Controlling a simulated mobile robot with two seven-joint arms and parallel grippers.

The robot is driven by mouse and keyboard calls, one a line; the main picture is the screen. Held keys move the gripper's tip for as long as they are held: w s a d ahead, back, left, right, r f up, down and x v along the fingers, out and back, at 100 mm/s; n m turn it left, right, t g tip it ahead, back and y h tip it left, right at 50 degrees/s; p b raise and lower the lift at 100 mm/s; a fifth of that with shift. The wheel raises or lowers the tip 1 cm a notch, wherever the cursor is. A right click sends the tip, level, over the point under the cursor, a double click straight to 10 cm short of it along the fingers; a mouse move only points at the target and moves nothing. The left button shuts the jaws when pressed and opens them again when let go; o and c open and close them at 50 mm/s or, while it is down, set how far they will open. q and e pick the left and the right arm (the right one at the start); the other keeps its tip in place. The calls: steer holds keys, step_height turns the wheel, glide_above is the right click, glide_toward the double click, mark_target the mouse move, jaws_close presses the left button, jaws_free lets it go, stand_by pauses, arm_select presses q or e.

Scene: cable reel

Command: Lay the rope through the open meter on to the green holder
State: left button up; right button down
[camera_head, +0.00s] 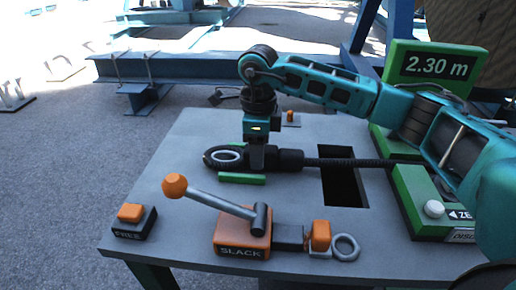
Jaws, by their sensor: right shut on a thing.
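My right gripper (262,157) points straight down and is shut on the rope's dark end fitting, between its eye and its thick black sleeve. The rope (345,162) runs right from the sleeve, across the dark table opening, to the green meter (408,190). My arm partly hides the meter, so I cannot tell how the rope sits in it. The rope's eye (226,155), with a metal ring inside, is left of the gripper. The green holder (242,179) shows as a low bar just below the eye; I cannot tell if they touch. My left gripper is not in view.
A display (437,67) reads 2.30 m. An orange SLACK clamp (242,232) with an orange-knobbed lever (175,186) stands at the table front, near a metal ring (346,247). A FREE button (131,213) is at the left corner. A rectangular opening (343,185) cuts the table (185,150).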

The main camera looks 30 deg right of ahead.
steer(key=shift+r, duration=0.1)
steer(key=c, duration=0.8)
jaws_free()
steer(key=o, duration=0.4)
steer(key=shift+c, duration=0.2)
step_height(320, 180, up, 13)
steer(key=p, duration=0.2)
